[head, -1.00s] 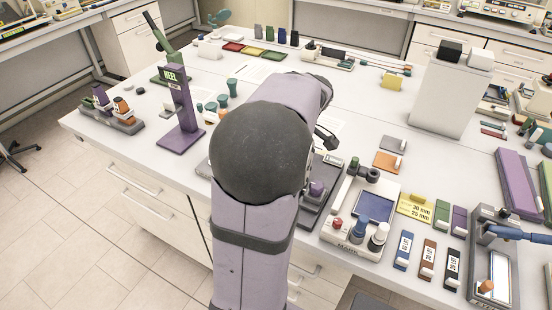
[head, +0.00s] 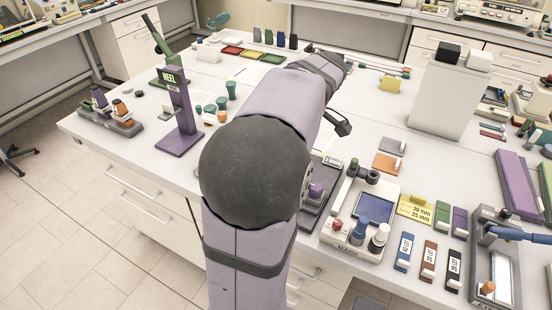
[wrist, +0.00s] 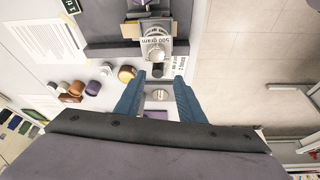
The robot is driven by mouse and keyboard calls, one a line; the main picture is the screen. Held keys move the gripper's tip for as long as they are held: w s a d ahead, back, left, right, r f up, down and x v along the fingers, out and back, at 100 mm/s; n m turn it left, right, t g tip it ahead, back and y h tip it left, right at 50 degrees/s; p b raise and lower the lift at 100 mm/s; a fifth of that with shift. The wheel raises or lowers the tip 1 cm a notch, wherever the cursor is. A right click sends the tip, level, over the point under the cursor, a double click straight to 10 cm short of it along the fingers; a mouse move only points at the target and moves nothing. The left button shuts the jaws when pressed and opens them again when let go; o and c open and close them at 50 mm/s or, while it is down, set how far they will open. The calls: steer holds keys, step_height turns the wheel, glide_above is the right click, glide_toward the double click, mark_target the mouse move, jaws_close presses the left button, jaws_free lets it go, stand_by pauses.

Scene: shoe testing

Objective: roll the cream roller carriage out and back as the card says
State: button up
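In the wrist view, my gripper (wrist: 160,79) is open, its two blue fingers apart. A dark knob and a round silver cap (wrist: 159,95) show between the fingers; neither finger visibly touches them. Just beyond the fingertips is a pale block with a "500 gram" label (wrist: 157,41), on a dark grey base (wrist: 108,50). I cannot tell whether this block is part of the cream roller carriage. In the head view my arm hides the gripper and what lies under it. A yellow card (head: 416,209) there reads "30 mm" and "25 mm".
In the wrist view, several small knobs, including an orange one (wrist: 126,73), stand left of the gripper; floor is at right. In the head view, a purple stand marked "HEEL" (head: 179,115) is left of my arm and a "MARK" station (head: 345,238) is right.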

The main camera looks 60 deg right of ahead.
steer(key=shift+v, duration=1)
steer(key=w+a+f+n+g+y+p, duration=0.1)
steer(key=w+a+f+n+y+p, duration=0.1)
steer(key=w+p, duration=0.35)
steer(key=w+a+f+n+g+y+p, duration=0.1)
steer(key=w+a+f+n+g+p, duration=0.15)
steer(key=w, duration=0.55)
steer(key=s+d+r+m+g+h, duration=0.1)
steer(key=s+d+r+m+g, duration=0.3)
steer(key=s, duration=0.4)
steer(key=shift+d+r+g, duration=0.25)
steer(key=shift+d+g, duration=0.5)
steer(key=shift+d, duration=0.25)
